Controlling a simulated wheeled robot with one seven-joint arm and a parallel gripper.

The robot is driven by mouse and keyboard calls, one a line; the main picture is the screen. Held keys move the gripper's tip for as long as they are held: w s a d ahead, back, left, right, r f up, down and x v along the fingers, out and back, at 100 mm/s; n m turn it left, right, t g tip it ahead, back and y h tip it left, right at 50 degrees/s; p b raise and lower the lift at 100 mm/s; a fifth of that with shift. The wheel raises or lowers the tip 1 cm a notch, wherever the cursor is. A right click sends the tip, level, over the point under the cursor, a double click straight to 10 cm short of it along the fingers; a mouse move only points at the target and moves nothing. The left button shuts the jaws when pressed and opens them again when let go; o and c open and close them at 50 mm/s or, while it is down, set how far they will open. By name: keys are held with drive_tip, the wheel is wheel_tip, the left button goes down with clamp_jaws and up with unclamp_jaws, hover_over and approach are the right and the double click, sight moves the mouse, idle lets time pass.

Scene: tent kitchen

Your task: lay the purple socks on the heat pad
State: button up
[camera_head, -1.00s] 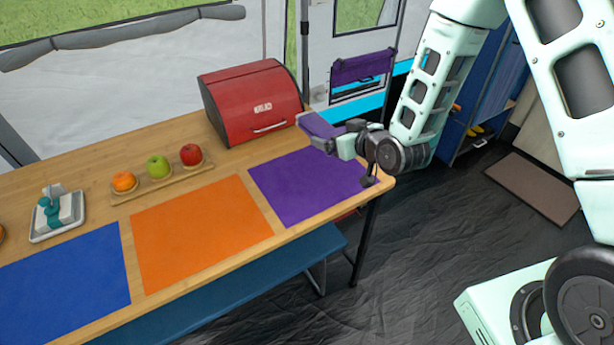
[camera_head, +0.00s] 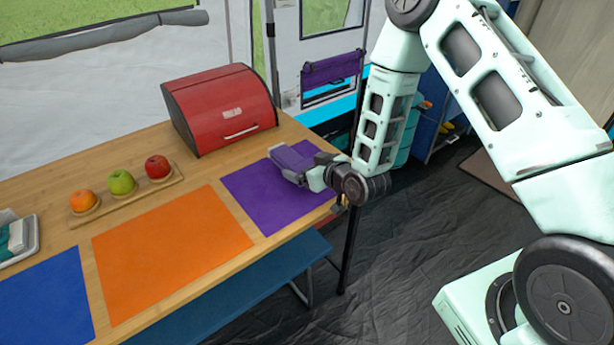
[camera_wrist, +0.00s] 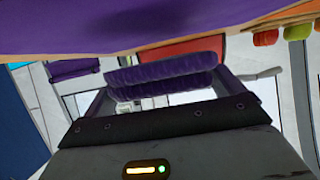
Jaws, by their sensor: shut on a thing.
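The purple socks (camera_head: 291,158) are a folded bundle held in my gripper (camera_head: 300,171). They hang over the far part of the purple mat (camera_head: 266,204) at the table's right end. In the wrist view the socks (camera_wrist: 165,77) lie across between the two fingers, and the purple mat (camera_wrist: 130,28) fills the top of the picture. A gap shows between socks and mat, with a dark shadow on the mat. No label shows which surface is the heat pad; the purple mat is directly below the socks.
A red bread box (camera_head: 225,108) stands behind the purple mat. An orange mat (camera_head: 170,250) and a blue mat (camera_head: 45,305) lie to the left. A wooden tray (camera_head: 128,196) holds fruit. A blue bench (camera_head: 235,285) runs along the table's front.

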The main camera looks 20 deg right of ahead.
drive_tip(key=shift+f, duration=1.75)
drive_tip(key=shift+f, duration=0.1)
drive_tip(key=o, duration=0.7)
drive_tip(key=shift+c, duration=0.2)
